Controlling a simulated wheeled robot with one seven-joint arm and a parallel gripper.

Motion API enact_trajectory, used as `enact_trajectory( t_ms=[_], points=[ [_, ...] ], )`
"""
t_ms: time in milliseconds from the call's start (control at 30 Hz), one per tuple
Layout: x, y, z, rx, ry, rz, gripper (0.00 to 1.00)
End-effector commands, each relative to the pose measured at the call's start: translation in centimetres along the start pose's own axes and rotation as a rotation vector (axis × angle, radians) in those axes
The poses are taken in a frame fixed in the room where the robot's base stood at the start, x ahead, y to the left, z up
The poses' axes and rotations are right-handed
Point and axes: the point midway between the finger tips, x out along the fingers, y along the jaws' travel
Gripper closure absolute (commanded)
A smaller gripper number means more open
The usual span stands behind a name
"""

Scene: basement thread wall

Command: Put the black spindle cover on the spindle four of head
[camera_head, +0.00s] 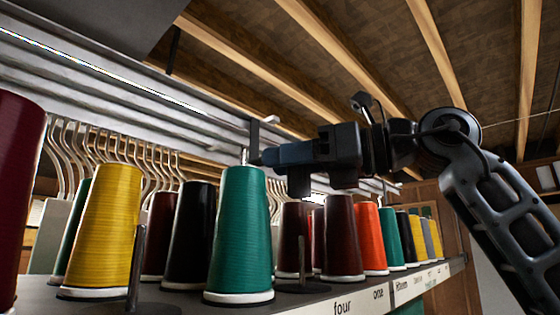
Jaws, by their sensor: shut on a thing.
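My gripper (268,156) reaches in from the right above the shelf, its dark fingers pointing left. It is shut on a small, upright dark piece (254,139) that appears to be the black spindle cover. The hold is partly hidden by the gripper. The piece is just above and beside the top of the teal thread cone (240,235). The label "four" (342,307) is on the shelf's front edge, right of that cone. A thin dark upright post (302,246) stands behind the label, in front of dark red cones. I cannot tell whether it is spindle four.
A yellow cone (103,225), a black cone (189,240), a dark red cone (342,240) and an orange cone (370,240) crowd the shelf, with several more farther right. Another grey post (136,270) stands at left. Curved metal hooks (60,150) line the back. Wooden beams are overhead.

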Motion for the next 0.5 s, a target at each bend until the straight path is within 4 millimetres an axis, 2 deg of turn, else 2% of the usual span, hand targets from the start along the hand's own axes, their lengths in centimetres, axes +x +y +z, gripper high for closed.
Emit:
enact_trajectory(
  t_ms=[500],
  points=[
    [0.1,0.0,-4.1,0.001,0.0,0.002,0.94]
  ],
)
